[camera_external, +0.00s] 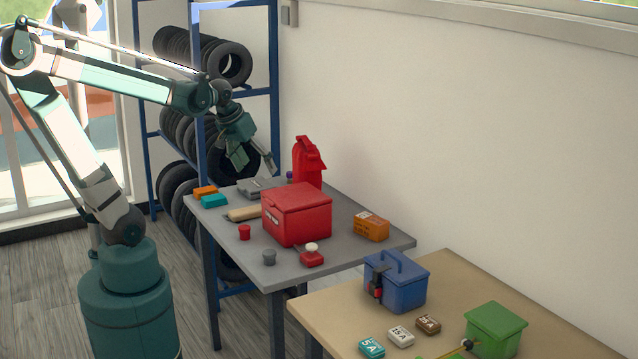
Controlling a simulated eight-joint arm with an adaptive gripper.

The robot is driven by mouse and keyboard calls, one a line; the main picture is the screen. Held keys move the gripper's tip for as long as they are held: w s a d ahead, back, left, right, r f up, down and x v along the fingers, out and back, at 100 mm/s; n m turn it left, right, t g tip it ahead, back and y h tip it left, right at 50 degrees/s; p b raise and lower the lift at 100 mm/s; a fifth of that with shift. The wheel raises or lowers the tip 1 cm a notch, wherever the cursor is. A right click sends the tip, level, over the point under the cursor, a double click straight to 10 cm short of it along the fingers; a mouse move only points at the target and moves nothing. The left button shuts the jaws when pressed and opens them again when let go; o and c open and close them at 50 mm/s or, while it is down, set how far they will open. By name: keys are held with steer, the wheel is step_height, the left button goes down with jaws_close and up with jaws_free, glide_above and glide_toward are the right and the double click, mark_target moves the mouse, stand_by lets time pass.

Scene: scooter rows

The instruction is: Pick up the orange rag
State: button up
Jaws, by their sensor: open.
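A small orange item (205,192), likely the folded orange rag, lies at the far left corner of the grey table (345,235). A teal folded item (214,201) lies right beside it. My gripper (254,166) is open and empty, pointing down above the far end of the grey table, up and to the right of the orange item. The gripper is apart from the orange item.
A red box (297,214), a red jug (308,164), an orange carton (371,227), a grey item (254,187) and small cups share the grey table. A tyre rack (198,110) stands behind. A wooden table (340,312) holds blue (397,284) and green boxes (496,330).

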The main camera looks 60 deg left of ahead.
steer(key=w+a+n+g+p, duration=0.15)
steer(key=w+a+n, duration=0.25)
steer(key=a, duration=0.8)
steer(key=n+g+h+p, duration=0.1)
steer(key=n+g+p, duration=0.35)
steer(key=n, duration=0.45)
glide_toward(206, 189)
steer(key=shift+s+d+f+t, duration=0.25)
steer(key=shift+d+t, duration=0.1)
steer(key=shift+t, duration=0.15)
steer(key=shift+s+a+f, duration=0.25)
steer(key=shift+a, duration=0.15)
steer(key=shift+f, duration=0.1)
steer(key=shift+f, duration=1.2)
steer(key=shift+f, duration=0.1)
